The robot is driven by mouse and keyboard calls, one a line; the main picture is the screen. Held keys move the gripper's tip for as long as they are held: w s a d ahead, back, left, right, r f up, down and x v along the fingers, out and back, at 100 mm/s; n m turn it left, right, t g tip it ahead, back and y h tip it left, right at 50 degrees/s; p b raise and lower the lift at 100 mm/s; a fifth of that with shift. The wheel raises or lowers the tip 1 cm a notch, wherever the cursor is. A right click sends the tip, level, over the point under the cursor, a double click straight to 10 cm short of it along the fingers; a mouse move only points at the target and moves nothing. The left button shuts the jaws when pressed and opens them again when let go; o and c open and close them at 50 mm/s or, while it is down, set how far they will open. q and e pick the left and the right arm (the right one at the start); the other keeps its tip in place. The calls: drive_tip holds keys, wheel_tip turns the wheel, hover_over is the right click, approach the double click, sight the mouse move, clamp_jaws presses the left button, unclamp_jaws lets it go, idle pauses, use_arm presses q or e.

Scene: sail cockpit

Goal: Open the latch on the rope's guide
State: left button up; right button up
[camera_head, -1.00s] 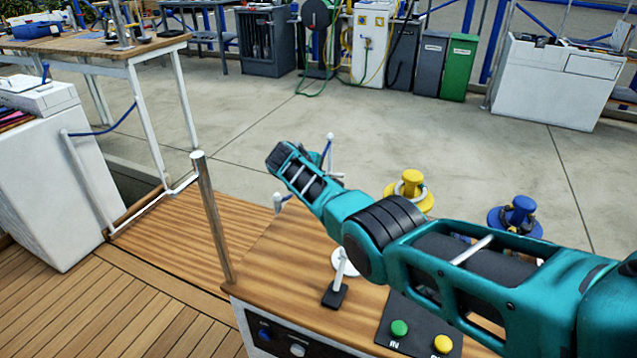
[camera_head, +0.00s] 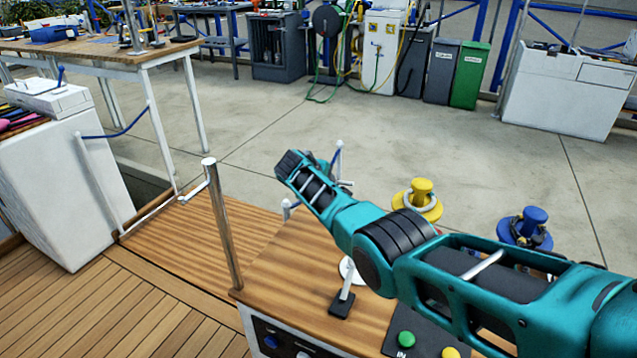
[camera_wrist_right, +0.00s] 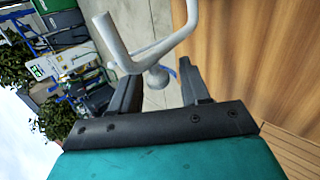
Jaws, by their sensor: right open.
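The rope's guide seems to be the pale fitting (camera_head: 339,160) at the far edge of the wooden console, partly hidden behind my right arm in the head view. In the right wrist view a bent light-grey bar (camera_wrist_right: 152,48) and a small round knob (camera_wrist_right: 157,77) stand in front of my right gripper (camera_wrist_right: 159,74). Its two dark fingers are apart, with the knob showing in the gap between them. I cannot tell whether a finger touches the bar. I cannot tell which part is the latch or whether it is open. My left gripper is out of view.
A yellow winch (camera_head: 421,197) and a blue winch (camera_head: 524,228) stand right of my arm. A short lever (camera_head: 343,299) and a green button (camera_head: 406,339) are on the near console. A metal post (camera_head: 221,225) rises at its left. The floor beyond is clear.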

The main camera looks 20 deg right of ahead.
drive_tip(key=p+v, duration=0.6)
drive_tip(key=v, duration=0.6)
drive_tip(key=shift+s+p, duration=0.15)
drive_tip(key=shift+p, duration=0.15)
drive_tip(key=shift+a+r, duration=0.1)
drive_tip(key=shift+a, duration=0.05)
